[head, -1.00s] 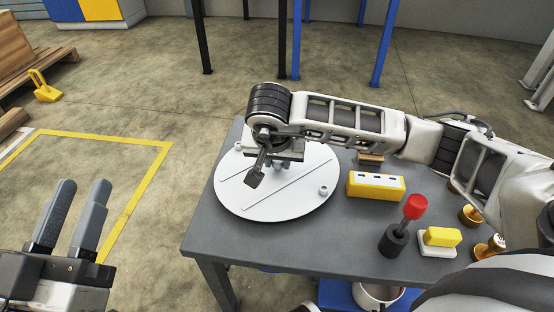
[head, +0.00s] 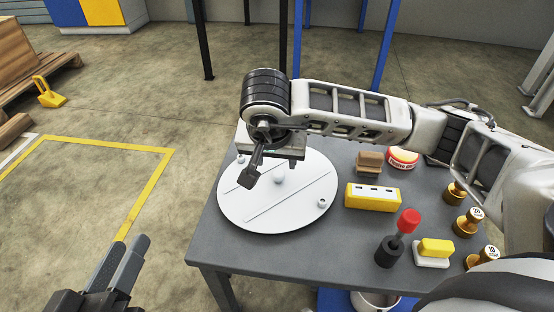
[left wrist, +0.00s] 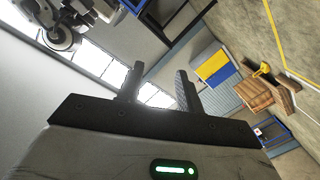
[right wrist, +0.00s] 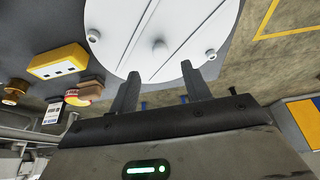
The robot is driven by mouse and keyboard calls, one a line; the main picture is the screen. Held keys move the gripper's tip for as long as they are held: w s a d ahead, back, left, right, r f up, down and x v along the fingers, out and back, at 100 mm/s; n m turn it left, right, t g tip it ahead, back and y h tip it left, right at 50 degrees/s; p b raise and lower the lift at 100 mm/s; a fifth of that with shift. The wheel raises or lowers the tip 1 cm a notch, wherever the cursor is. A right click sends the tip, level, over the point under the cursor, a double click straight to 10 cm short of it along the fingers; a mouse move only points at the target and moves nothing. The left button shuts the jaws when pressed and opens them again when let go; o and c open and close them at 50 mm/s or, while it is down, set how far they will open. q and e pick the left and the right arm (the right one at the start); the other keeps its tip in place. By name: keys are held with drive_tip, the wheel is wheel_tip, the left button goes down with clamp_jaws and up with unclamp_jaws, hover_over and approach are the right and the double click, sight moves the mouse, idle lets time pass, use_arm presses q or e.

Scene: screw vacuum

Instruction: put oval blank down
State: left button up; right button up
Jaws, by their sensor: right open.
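The oval blank (head: 300,205) is a white, round-looking plate lying flat on the grey table (head: 340,255). It has two grooves, a central knob and small round posts near its rim. My right gripper (head: 254,172) is above its far left part, open and empty. In the right wrist view the open fingers (right wrist: 160,85) point toward the blank (right wrist: 185,50), with nothing between them. My arm hides part of the blank's far edge in the head view. My left gripper (head: 122,252) is off the table at the lower left; its open, empty fingers (left wrist: 158,85) show in the left wrist view.
Right of the blank are a yellow block (head: 373,197), a brown block (head: 369,162), a red-lidded tin (head: 402,158), a red-knobbed black tool (head: 398,240), a yellow-topped piece (head: 434,252) and several brass weights (head: 467,222). The table's front strip is clear.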

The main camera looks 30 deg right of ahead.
use_arm(q)
drive_tip(key=shift+a+f+m+y+p, duration=0.2)
drive_tip(key=shift+f+m+y+p, duration=0.1)
drive_tip(key=shift+p, duration=0.2)
use_arm(e)
drive_tip(key=shift+v, duration=2.2)
